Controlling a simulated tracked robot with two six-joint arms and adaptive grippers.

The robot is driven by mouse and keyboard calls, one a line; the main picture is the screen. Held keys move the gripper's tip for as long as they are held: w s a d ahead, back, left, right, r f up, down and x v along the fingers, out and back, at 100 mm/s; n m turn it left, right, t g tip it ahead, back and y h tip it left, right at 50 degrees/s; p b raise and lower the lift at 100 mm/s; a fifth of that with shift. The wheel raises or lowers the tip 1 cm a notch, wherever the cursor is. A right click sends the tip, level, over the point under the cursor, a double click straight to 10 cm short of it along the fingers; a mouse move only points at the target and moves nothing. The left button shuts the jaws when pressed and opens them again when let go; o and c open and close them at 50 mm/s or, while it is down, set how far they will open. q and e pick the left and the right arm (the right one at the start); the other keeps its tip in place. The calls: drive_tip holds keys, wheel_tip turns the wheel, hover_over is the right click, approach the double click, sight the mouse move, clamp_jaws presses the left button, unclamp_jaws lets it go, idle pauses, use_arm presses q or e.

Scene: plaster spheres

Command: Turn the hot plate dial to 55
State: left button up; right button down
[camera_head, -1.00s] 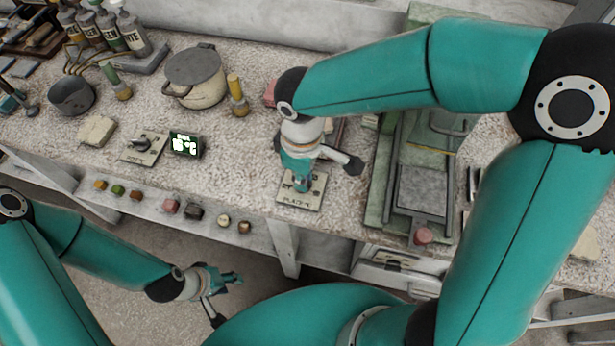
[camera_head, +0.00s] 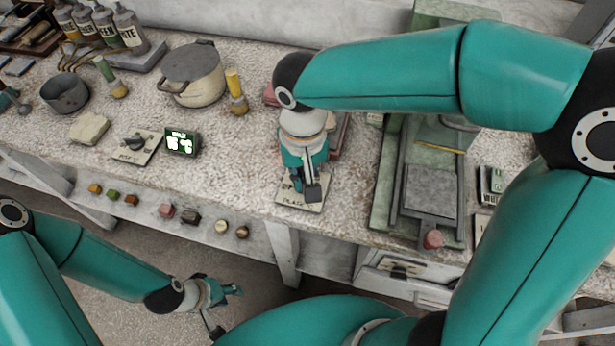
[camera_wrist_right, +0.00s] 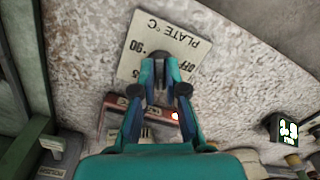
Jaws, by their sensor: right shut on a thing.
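The hot plate dial sits on a pale label plate (camera_head: 312,200) at the bench's front edge. In the right wrist view the plate (camera_wrist_right: 195,48) reads "PLATE °C", with "90" and "OFF" legible. My right gripper (camera_head: 298,183) points down over this plate. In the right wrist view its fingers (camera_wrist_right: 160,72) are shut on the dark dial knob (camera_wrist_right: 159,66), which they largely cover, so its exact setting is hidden. A small lit display (camera_head: 182,143) stands to the left; its digits are too blurred to read surely. My left gripper (camera_head: 234,290) hangs empty in front of the bench, below its top.
A second dial (camera_head: 136,143) on its own plate is left of the display. A lidded pot (camera_head: 195,75) and a yellow-handled tool (camera_head: 235,88) stand behind. A green machine (camera_head: 432,185) stands close on the right. Bench between display and right gripper is clear.

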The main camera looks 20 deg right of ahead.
drive_tip(key=m+b, duration=0.1)
drive_tip(key=m, duration=0.5)
drive_tip(key=shift+w+b, duration=0.2)
drive_tip(key=shift+b, duration=0.15)
drive_tip(key=m+b, duration=0.1)
drive_tip(key=m, duration=0.5)
drive_tip(key=shift+r, duration=0.1)
drive_tip(key=shift+d, duration=0.1)
drive_tip(key=c, duration=1.2)
unclamp_jaws()
drive_tip(key=shift+s, duration=0.1)
